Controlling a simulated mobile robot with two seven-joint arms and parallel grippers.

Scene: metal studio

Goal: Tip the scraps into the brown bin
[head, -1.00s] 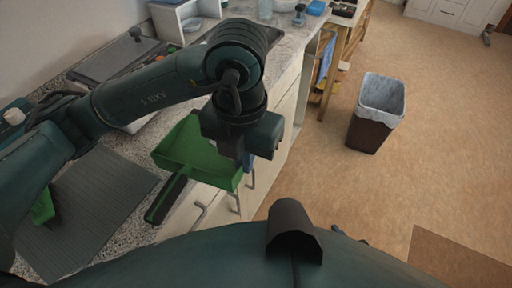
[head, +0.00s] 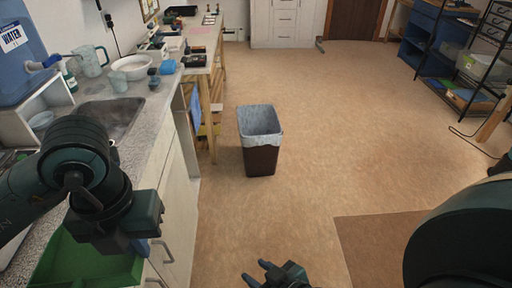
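The brown bin (head: 261,160) stands upright on the floor right of the counter, with a pale liner (head: 259,121) folded over its rim. A green dustpan (head: 85,264) is at the lower left, cut off by the picture edge; no scraps can be made out in its visible part. My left gripper (head: 143,246) is at the dustpan's right rim, pointing down. Its fingers are mostly hidden, so its hold on the dustpan is unclear. My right gripper (head: 257,272) is at the bottom edge, low over the floor, with its fingertips apart and nothing between them.
The counter (head: 158,142) with a sink (head: 110,118) runs along the left. A wooden table (head: 205,70) stands beyond it, left of the bin. The floor (head: 330,120) right of the bin is clear. A dark shelf rack (head: 478,70) stands at far right.

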